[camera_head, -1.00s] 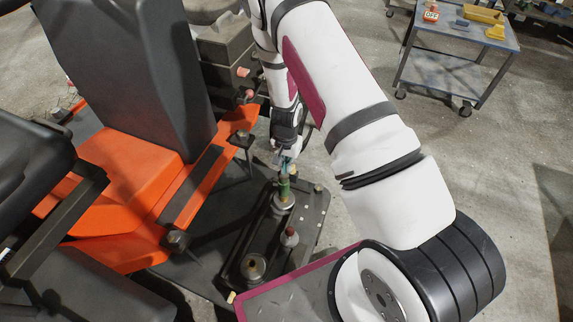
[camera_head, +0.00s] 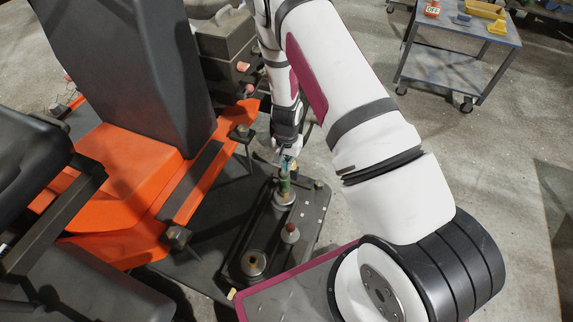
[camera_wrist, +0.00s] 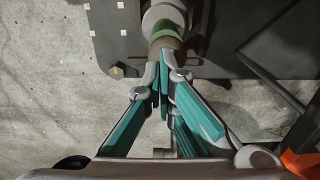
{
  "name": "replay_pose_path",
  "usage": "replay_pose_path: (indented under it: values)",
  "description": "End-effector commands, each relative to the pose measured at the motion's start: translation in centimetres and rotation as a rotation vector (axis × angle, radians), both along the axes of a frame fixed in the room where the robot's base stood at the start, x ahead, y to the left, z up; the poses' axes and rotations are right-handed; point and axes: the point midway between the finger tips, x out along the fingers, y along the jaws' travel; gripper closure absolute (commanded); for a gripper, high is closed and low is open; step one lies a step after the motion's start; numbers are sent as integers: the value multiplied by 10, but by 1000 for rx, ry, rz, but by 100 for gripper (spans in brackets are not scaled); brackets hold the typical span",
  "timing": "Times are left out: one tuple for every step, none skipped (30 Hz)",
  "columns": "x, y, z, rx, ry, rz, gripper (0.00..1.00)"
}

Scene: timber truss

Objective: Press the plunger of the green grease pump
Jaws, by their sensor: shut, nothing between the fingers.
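The green grease pump (camera_head: 284,188) stands upright on a dark base plate, with a pale round foot below its green body. In the wrist view the pump (camera_wrist: 161,28) shows at the top centre, with a green ring and a brownish end towards me. My gripper (camera_head: 286,165) is directly over the pump's top in the head view, pointing down. In the wrist view my gripper (camera_wrist: 162,72) has its teal fingers drawn together, empty, with the tips at the pump's brownish end. I cannot tell whether they touch it. The fingers hide part of the plunger.
An orange machine frame (camera_head: 115,165) with black seats lies left. A grey cart (camera_head: 455,70) stands far right. Open floor lies between.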

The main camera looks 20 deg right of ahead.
Motion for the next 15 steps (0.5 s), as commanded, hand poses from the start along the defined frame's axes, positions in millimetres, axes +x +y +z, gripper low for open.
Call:
replay_pose_path:
  values:
    - [0, -2, 11, 1, -1, 0, 100]
    - [0, -3, 16, 1, -1, 1, 100]
    - [1, -4, 23, 0, -1, 0, 100]
    - [1, -6, 28, 0, -1, 0, 100]
    - [1, -7, 34, 1, -2, -1, 100]
    - [2, -8, 42, 0, -4, 0, 100]
    - [2, -8, 50, -1, -5, 0, 100]
    - [2, -8, 56, -1, -5, 0, 100]
    - [2, -7, 65, 0, -6, 0, 100]
    - [2, -7, 72, 0, -4, 0, 100]
    - [2, -7, 78, 0, -4, 0, 100]
    - [2, -7, 86, -1, -5, 0, 100]
    - [2, -7, 92, 0, -4, 0, 100]
    - [2, -7, 97, 0, -4, 1, 100]
    - [2, -7, 104, 1, -5, 0, 100]
